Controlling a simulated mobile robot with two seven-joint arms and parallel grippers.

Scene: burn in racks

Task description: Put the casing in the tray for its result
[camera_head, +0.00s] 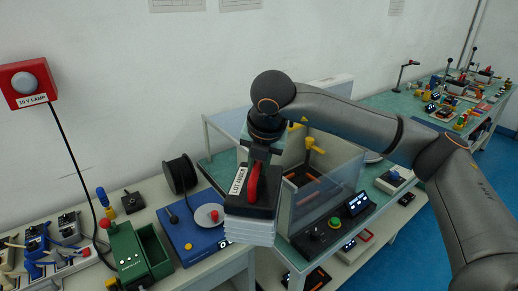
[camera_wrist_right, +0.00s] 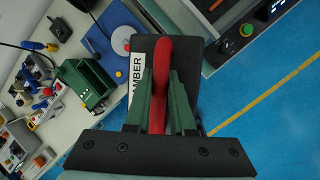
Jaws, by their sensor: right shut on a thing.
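The casing (camera_head: 248,232) has a dark lid, a pale ribbed body and a red handle, with a white label; the label ends in "AMBER" in the wrist view. My right gripper (camera_head: 257,160) is shut on the red handle, and the casing hangs upright below it, in front of the gap between the left bench and the clear-walled station. In the right wrist view the green fingers (camera_wrist_right: 162,95) close on both sides of the red handle (camera_wrist_right: 162,60), above the dark lid (camera_wrist_right: 185,80). My left gripper is not in view. I cannot make out a result tray with certainty.
A clear-walled station (camera_head: 334,187) with a control box (camera_head: 323,235) stands right of the casing. On the left bench are a blue box (camera_head: 187,232), a green open box (camera_head: 152,250) and a black spool (camera_head: 180,174). A red lamp (camera_head: 28,83) hangs on the wall. Blue floor lies right.

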